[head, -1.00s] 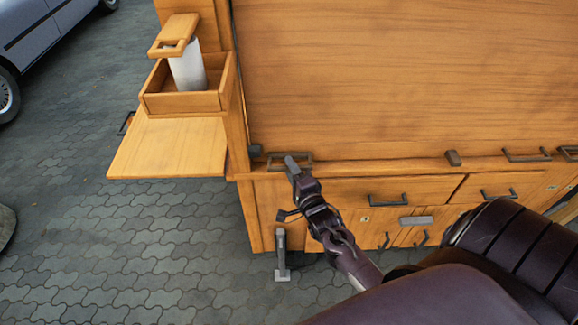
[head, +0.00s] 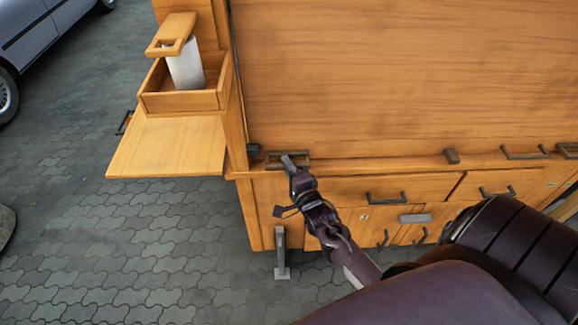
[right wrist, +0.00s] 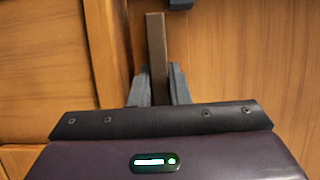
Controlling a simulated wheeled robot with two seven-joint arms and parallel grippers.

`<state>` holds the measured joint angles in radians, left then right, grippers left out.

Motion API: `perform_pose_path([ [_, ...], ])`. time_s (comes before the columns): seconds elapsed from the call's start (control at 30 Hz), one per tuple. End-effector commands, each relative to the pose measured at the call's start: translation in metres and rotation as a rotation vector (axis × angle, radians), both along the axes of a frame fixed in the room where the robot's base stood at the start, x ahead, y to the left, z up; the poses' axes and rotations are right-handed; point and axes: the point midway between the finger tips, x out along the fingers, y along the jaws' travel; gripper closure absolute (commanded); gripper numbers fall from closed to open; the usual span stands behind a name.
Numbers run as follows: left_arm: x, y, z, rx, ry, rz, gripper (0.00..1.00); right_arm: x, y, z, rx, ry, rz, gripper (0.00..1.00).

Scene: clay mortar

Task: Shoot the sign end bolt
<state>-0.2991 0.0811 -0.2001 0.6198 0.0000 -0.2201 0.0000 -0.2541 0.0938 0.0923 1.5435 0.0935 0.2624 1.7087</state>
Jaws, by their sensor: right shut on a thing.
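The sign is a large wooden panel (head: 400,75) standing above the cart's drawers. My right gripper (head: 297,172) is at the panel's lower left corner, by a dark rectangular bracket (head: 304,158) on the ledge. In the right wrist view its two grey fingers (right wrist: 158,88) are shut on a brown bar (right wrist: 157,50), which looks like the bolt's handle. The bar runs up between the fingers toward a dark block (right wrist: 181,4) at the top edge. A dark block (head: 253,149) also shows left of the bracket in the head view. My left gripper is out of view.
A wooden shelf (head: 165,150) and a box (head: 180,102) holding a white roll (head: 186,65) stick out at the left. Drawer handles (head: 386,197) line the front below. A metal leg (head: 281,250) stands on the paving. A car (head: 40,35) is at upper left.

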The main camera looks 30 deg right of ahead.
Motion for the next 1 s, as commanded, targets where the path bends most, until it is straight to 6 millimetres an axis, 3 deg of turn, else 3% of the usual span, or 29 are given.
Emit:
perform_pose_path([
  [0.27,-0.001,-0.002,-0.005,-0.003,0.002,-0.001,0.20,0.024,0.039,-0.001,0.005,0.000,-0.002,1.00],
  [0.57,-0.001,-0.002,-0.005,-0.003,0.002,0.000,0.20,0.026,0.044,0.000,0.002,0.001,0.004,1.00],
  [0.6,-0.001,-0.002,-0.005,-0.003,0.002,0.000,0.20,0.026,0.044,0.000,0.002,0.001,0.004,0.83],
  [0.77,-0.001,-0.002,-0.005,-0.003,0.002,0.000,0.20,0.026,0.043,0.000,0.002,0.001,0.003,0.62],
  [1.0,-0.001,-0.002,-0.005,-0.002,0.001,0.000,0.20,0.026,0.042,0.000,0.001,0.001,0.001,0.62],
])
